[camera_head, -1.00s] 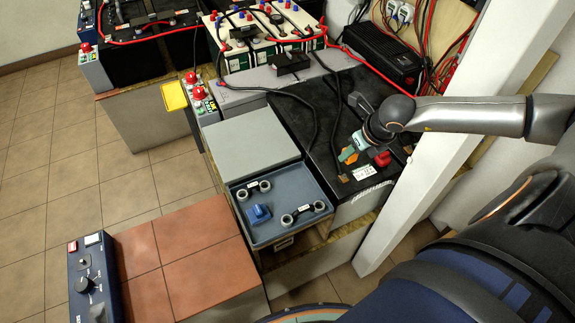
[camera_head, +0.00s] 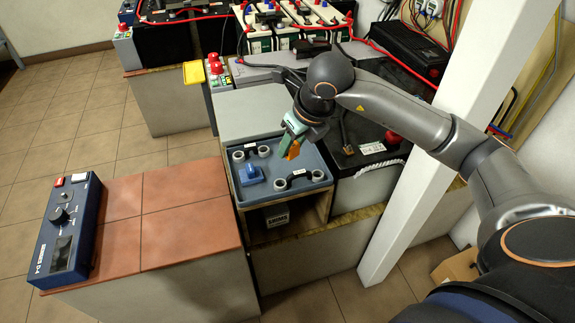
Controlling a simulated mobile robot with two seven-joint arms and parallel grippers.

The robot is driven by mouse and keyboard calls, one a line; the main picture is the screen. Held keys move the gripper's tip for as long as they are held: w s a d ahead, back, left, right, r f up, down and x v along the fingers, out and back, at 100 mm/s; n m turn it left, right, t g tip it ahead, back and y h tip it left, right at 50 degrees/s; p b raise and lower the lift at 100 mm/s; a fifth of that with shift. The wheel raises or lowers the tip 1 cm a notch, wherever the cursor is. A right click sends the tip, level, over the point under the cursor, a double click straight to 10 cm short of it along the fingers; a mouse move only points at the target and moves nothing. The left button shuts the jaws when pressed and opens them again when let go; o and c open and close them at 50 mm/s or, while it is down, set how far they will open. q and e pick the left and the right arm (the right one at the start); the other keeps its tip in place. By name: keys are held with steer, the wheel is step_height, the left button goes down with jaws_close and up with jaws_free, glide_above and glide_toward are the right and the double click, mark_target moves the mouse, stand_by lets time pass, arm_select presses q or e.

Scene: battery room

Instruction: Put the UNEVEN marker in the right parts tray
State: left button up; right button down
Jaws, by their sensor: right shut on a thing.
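My right gripper (camera_head: 298,136) comes in from the right and is shut on a small orange piece (camera_head: 293,150), probably the UNEVEN marker; no lettering on it can be read. The gripper holds it above the back right part of a blue-grey tray (camera_head: 238,200). The piece appears apart from the tray floor, though its exact height is hard to tell. In the tray are a blue piece (camera_head: 250,174) and two dark links with grey ring ends, one at the back (camera_head: 251,151) and one in front (camera_head: 294,180). My left gripper is not in view.
A grey box top (camera_head: 245,112) lies behind the tray. A black battery (camera_head: 360,145) with a red cap (camera_head: 393,137) stands to its right, beside a white post (camera_head: 430,140). A tiled block (camera_head: 180,190) with a blue control unit (camera_head: 70,230) is at left.

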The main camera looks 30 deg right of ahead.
steer(key=w+d+f, duration=0.4)
steer(key=w+d+f+b, duration=0.1)
steer(key=w+d+f, duration=0.2)
steer(key=w+f, duration=0.1)
steer(key=shift+w+d+f, duration=0.1)
steer(key=shift+w+d, duration=0.2)
steer(key=shift+d, duration=0.05)
steer(key=shift+w+d+f+b, duration=0.4)
steer(key=shift+f, duration=0.2)
step_height(320, 180, down, 3)
steer(key=shift+f, duration=0.1)
arm_select(q)
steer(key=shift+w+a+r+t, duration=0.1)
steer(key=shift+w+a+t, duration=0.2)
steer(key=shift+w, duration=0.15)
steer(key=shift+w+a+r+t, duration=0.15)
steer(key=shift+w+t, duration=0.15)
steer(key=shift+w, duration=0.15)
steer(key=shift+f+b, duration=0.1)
steer(key=shift+b, duration=0.2)
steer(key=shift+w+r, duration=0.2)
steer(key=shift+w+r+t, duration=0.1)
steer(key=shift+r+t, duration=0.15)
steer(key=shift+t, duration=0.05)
arm_select(e)
steer(key=c, duration=0.5)
jaws_free()
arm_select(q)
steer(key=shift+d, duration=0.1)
